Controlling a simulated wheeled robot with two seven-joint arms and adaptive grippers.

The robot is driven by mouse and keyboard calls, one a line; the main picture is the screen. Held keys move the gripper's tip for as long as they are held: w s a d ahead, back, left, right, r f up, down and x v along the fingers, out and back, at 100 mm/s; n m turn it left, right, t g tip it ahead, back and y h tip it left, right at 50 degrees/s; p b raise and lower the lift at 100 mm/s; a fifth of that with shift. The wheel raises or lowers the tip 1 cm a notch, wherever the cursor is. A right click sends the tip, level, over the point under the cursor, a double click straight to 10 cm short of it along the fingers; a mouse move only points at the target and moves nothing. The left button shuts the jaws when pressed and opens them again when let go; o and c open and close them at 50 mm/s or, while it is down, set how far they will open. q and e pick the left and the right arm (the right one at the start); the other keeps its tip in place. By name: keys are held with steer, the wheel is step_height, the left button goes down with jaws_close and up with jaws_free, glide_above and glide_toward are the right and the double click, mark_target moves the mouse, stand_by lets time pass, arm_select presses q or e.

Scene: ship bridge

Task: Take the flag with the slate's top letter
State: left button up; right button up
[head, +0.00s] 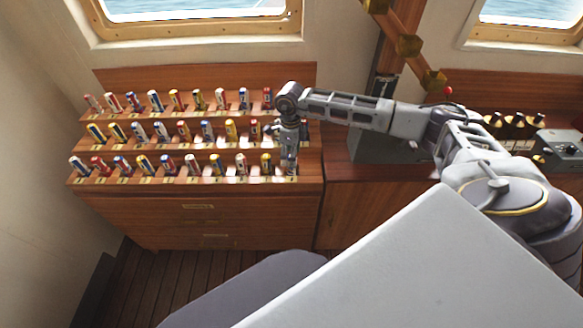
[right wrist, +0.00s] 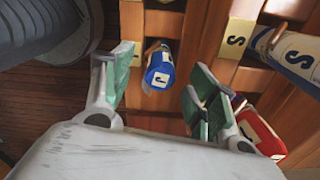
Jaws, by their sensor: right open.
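Rolled flags stand in a three-tier wooden rack (head: 200,180) in the head view. My right gripper (head: 289,168) points down over the rack's right end, partly hiding flags there. In the right wrist view the right gripper (right wrist: 160,95) is open. A blue rolled flag (right wrist: 158,72) with a letter that looks like J on its end sits between its green-padded fingers, with no clear contact. To the right is a white and blue flag (right wrist: 298,55) marked S, beside a plate lettered S (right wrist: 236,38). I cannot make out the slate. My left gripper is not in view.
A red flag (right wrist: 262,132) lies just beyond the right-hand finger in the wrist view. A console with brass-topped knobs (head: 515,122) and a grey box (head: 562,146) stand right of the rack. Wooden floor (head: 140,280) is clear at the lower left.

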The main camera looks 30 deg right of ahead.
steer(key=shift+f, duration=0.35)
step_height(320, 180, down, 4)
steer(key=shift+d+r+p, duration=0.15)
steer(key=shift+r+p, duration=0.05)
steer(key=shift+p, duration=0.25)
steer(key=shift+f, duration=0.45)
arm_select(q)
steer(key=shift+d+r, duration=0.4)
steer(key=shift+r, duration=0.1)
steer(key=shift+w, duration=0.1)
arm_select(e)
steer(key=shift+c, duration=0.6)
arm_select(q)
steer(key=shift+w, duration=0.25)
arm_select(e)
steer(key=c, duration=1)
